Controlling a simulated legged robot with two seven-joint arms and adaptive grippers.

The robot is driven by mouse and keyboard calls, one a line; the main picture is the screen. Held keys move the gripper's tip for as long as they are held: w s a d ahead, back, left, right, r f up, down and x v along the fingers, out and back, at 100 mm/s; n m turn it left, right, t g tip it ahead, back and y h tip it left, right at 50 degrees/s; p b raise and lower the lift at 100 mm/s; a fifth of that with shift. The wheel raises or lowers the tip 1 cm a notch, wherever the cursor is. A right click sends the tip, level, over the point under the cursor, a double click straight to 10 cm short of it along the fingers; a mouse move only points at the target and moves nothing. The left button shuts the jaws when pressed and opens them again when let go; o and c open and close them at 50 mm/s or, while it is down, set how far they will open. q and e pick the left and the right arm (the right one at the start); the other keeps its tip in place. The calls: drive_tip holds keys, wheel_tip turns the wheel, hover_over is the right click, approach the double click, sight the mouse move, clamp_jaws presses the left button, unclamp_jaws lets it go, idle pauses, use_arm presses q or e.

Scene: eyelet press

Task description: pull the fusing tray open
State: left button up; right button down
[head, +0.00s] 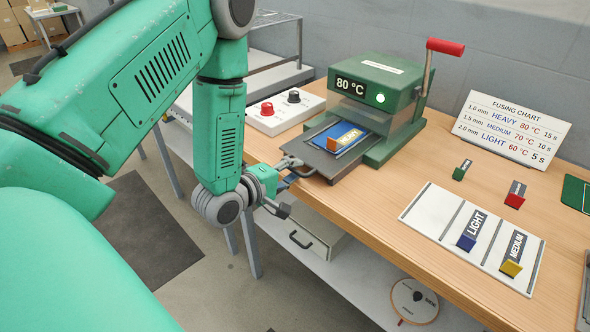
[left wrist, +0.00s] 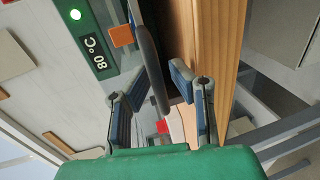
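The fusing tray (head: 318,164) is a dark grey plate sticking out of the front of the green press (head: 375,85). My left gripper (head: 294,168) is at the tray's front edge, by the bench edge. In the left wrist view the left gripper (left wrist: 160,82) is open, with a dark grey bar (left wrist: 152,68) at the tray's front between its fingers. A gap shows beside the right-hand finger; contact on the other side is unclear. My right gripper is not in view.
The press has a red-handled lever (head: 445,47) and reads 80 °C. A control box (head: 284,112) stands left of it. A white board (head: 470,235) with LIGHT and MEDIUM pieces and a fusing chart (head: 512,128) are to the right. A drawer unit (head: 305,236) is below.

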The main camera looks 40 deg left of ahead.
use_arm(q)
drive_tip(key=v, duration=0.7)
idle(0.4)
